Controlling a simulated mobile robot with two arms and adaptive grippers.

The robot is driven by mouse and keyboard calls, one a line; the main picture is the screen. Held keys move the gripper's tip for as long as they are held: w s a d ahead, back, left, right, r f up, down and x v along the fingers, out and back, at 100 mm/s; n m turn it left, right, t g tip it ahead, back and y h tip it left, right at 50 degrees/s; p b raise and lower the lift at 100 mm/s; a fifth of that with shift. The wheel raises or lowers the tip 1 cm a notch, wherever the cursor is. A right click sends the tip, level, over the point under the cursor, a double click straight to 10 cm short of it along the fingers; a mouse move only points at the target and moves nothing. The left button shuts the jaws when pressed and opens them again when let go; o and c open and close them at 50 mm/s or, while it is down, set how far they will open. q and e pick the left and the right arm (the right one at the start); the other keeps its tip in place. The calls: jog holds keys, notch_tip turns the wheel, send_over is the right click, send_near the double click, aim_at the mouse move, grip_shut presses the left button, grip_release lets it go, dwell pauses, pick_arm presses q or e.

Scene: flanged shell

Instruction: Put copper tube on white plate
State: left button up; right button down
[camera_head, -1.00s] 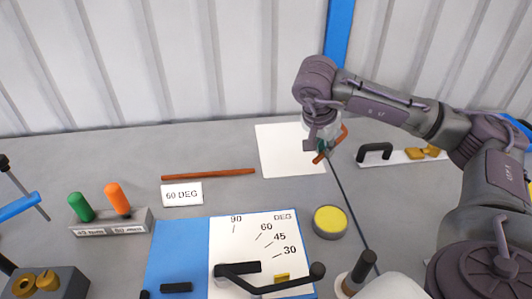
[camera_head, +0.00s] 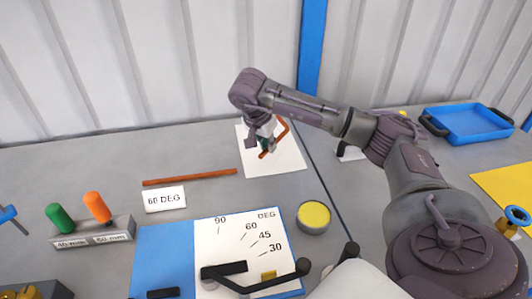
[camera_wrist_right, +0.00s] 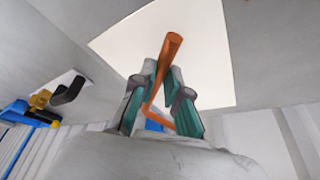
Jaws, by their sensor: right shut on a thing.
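The bent copper tube (camera_head: 285,131) is in my right gripper (camera_head: 265,145), over the white plate (camera_head: 286,163) in the head view. The right wrist view shows the tube (camera_wrist_right: 170,52) between the teal-padded fingers (camera_wrist_right: 162,98), one end pointing away over the white plate (camera_wrist_right: 118,52). The right gripper is shut on the tube. I cannot tell whether the tube touches the plate. A second, straight copper tube (camera_head: 190,177) lies on the bench left of the plate. My left gripper is not in view.
A "60 DEG" card (camera_head: 165,199), a block with green and orange handles (camera_head: 95,233), a bending board (camera_head: 222,235) and a yellow-topped round tin (camera_head: 313,217) stand nearer. A blue tray (camera_head: 470,122) is at the right. A dark line crosses the bench right of the plate.

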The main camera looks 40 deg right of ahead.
aim_at(266, 163)
jog(key=shift+w+f, duration=0.15)
jog(key=shift+w, duration=0.05)
jog(key=shift+f, duration=2)
jog(key=shift+f, duration=0.1)
jog(key=c, duration=1.2)
grip_release()
jog(key=v, duration=1.2)
